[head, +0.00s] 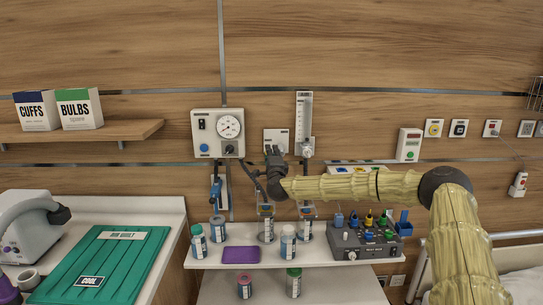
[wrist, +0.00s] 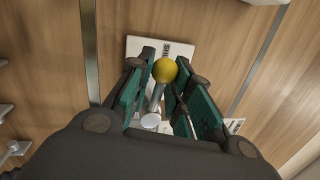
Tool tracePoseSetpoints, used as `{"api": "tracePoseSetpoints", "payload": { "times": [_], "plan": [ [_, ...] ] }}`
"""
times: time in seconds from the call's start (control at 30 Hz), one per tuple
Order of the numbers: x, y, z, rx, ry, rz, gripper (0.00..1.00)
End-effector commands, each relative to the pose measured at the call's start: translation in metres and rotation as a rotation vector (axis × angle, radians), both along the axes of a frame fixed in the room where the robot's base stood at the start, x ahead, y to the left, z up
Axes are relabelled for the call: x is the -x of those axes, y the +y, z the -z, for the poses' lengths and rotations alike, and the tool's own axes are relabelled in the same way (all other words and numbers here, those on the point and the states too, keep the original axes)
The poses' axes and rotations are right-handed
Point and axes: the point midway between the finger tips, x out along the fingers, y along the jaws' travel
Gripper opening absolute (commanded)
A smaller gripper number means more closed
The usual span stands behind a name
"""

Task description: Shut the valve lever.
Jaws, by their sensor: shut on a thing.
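The valve lever (wrist: 156,99) shows in the wrist view as a metal stem with a yellow ball knob (wrist: 165,70). It rises from a round metal hub (wrist: 151,121) in front of a white wall plate (wrist: 138,46) with dark lettering. My gripper (wrist: 166,82) has its green-lined fingers on both sides of the lever and is shut on it near the knob. In the head view my gripper (head: 274,158) is against the lower part of the same plate (head: 277,134), and it hides the lever there.
A gauge box (head: 217,133) is left of the plate, and a flow tube (head: 304,120) is close on its right. Below, a shelf (head: 325,252) holds bottles, jars, a purple mat (head: 240,254) and a grey test box (head: 365,240). A wooden shelf (head: 80,132) is at left.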

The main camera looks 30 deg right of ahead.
Motion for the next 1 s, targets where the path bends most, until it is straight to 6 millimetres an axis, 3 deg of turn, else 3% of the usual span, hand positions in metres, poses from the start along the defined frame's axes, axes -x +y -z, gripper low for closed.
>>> {"api": "tracePoseSetpoints", "payload": {
  "times": [0.3,0.67,0.7,0.77,1.0],
  "plan": [
    [-0.0001,-0.0001,0.0060,0.108,0.066,0.001,0.00],
    [0.0001,-0.0001,0.0069,0.118,0.073,0.000,0.00],
    [0.0000,0.0000,0.0071,0.118,0.073,0.000,0.24],
    [0.0001,0.0001,0.0072,0.118,0.073,0.000,0.35],
    [-0.0001,0.0003,0.0062,0.117,0.072,0.000,0.35]
  ]
}}
